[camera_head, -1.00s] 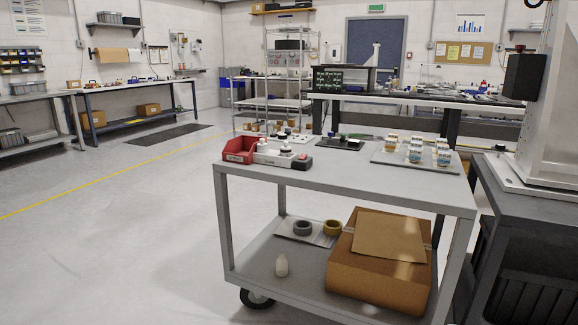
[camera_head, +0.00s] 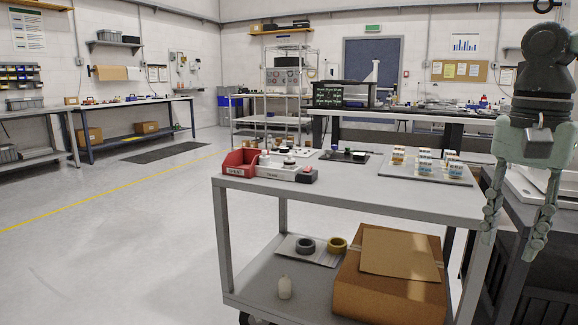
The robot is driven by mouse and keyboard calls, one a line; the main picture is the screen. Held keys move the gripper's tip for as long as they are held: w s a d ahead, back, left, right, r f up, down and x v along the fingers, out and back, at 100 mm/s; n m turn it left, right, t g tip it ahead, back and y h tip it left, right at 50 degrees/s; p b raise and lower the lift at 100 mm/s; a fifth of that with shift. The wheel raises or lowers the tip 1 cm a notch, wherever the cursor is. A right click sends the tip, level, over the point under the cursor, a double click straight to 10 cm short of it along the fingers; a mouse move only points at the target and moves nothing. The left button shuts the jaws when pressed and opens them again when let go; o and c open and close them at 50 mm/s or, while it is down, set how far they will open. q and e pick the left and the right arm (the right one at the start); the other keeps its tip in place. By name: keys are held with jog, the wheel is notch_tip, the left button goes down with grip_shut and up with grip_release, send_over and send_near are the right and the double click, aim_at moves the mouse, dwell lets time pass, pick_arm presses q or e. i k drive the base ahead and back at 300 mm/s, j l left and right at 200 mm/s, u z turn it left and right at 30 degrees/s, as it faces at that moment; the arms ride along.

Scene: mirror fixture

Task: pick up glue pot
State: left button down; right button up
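No pot is clearly labelled as glue. Small white pots or bottles with dark tops (camera_head: 289,164) stand near the white tray (camera_head: 272,172) on the upper top of the grey cart (camera_head: 330,190); they are too small to tell apart. My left gripper is out of view.
A red bin (camera_head: 237,168) sits at the cart's left edge. A tray of small labelled jars (camera_head: 424,163) lies at the right. The lower shelf holds a cardboard box (camera_head: 390,290) and two tape rolls (camera_head: 337,244). A dark bench (camera_head: 515,235) stands close right. The left floor is clear.

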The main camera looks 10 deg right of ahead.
aim_at(289, 165)
jog(key=i+j+z, duration=0.25)
jog(key=i+j, duration=0.7)
jog(key=i, duration=0.35)
jog(key=i+j+z, duration=0.25)
jog(key=i+j, duration=0.95)
